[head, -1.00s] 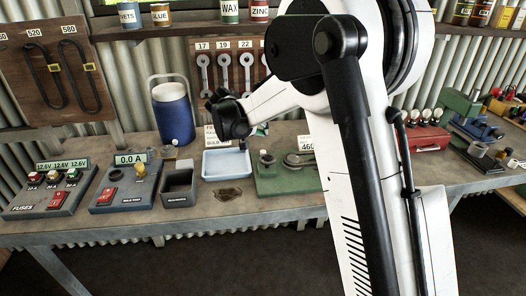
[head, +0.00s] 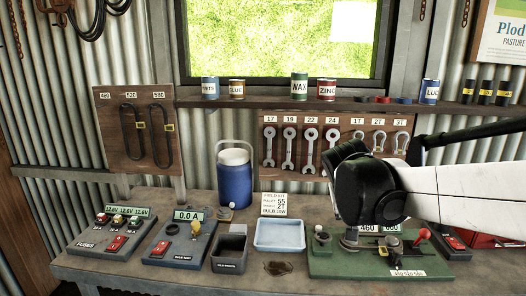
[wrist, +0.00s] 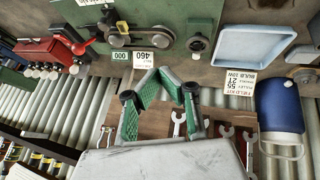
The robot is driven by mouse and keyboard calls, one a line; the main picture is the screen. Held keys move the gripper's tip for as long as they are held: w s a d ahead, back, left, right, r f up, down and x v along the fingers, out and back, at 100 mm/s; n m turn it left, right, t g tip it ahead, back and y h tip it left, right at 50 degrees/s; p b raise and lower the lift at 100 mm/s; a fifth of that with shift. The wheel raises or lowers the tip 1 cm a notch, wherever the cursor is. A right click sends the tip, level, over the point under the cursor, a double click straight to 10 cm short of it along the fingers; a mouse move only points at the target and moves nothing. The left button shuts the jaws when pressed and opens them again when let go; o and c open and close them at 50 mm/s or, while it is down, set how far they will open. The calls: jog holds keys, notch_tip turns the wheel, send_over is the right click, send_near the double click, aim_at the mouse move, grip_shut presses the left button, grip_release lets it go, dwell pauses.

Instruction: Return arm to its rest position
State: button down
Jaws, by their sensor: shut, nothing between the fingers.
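My gripper (wrist: 160,79) shows in the wrist view with its two green-padded fingers angled inward and shut, with nothing between them. In the head view my white arm comes in from the right edge and ends in a black wrist above the right part of the bench; the fingers are hidden there. The wrist hangs above and behind the green pulley board (head: 345,263), apart from the bench top as far as I can see.
The bench holds a fuse box (head: 112,236), a bulb tester (head: 180,247), a dark bin (head: 229,252), a blue tray (head: 280,235) and a blue jug (head: 234,180). Spanners hang on a wooden board (head: 300,133). A shelf (head: 265,104) with cans runs above.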

jog(key=s+a+f+y, duration=0.1)
jog(key=s+f, duration=0.1)
jog(key=s, duration=0.9)
jog(key=s+a+f+t+y, duration=0.1)
jog(key=s+y, duration=0.1)
jog(key=s, duration=0.9)
jog(key=shift+s+f+n+y, duration=0.2)
jog(key=shift+f+n+y, duration=0.1)
jog(key=shift+f, duration=0.05)
